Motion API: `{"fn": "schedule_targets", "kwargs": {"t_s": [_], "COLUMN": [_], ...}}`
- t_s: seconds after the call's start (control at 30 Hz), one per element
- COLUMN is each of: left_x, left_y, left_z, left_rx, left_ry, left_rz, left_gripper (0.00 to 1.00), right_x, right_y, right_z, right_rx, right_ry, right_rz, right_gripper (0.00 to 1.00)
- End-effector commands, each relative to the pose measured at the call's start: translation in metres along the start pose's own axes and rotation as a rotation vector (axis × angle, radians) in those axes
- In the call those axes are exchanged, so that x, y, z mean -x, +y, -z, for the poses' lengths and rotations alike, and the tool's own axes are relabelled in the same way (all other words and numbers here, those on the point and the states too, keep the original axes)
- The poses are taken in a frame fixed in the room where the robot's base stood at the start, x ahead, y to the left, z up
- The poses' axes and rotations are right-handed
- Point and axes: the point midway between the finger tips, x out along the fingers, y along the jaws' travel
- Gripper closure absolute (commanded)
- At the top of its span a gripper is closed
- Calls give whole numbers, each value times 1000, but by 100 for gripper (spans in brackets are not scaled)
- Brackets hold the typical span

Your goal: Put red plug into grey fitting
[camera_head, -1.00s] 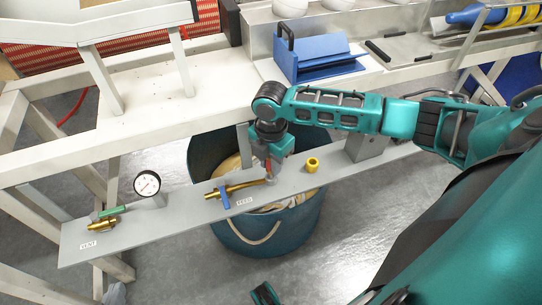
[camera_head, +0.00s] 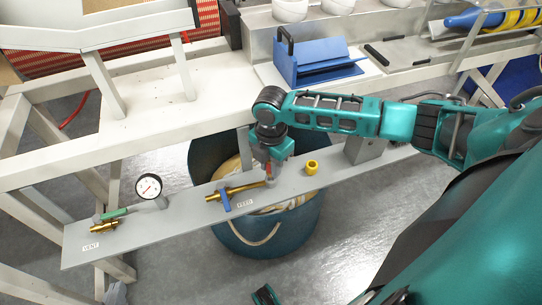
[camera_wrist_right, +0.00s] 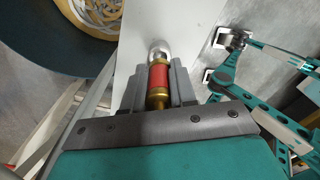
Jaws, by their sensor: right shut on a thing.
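My right gripper (camera_head: 269,172) is shut on the red plug (camera_wrist_right: 159,77), which has brass-coloured ends. It holds the plug over the grey board, at the right end of the brass FEED pipe (camera_head: 243,189). In the right wrist view the plug lies between the grey fingers, and a silvery rounded piece (camera_wrist_right: 158,50), perhaps the grey fitting, is at its far end. I cannot tell whether the plug is inside it. In the head view the fingers hide most of this spot. A teal tip of my left gripper (camera_head: 265,295) shows at the bottom edge; its jaws are not clear.
The grey board (camera_head: 170,222) carries a blue-handled FEED valve (camera_head: 225,199), a yellow cap (camera_head: 311,167), a gauge (camera_head: 149,187) and a green-handled VENT valve (camera_head: 112,214). A dark bucket (camera_head: 268,248) stands below. A white bench runs behind with a blue holder (camera_head: 318,62).

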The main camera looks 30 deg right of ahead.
Motion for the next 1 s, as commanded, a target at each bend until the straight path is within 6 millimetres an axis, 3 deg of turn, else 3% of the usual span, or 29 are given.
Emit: {"fn": "schedule_targets", "kwargs": {"t_s": [1.0], "left_x": [3], "left_y": [0], "left_z": [2], "left_rx": [-4], "left_ry": [-2], "left_rz": [0], "left_gripper": [100], "right_x": [-8], "right_y": [0], "right_z": [0], "right_rx": [1], "right_ry": [1], "right_rz": [0], "right_gripper": [100]}}
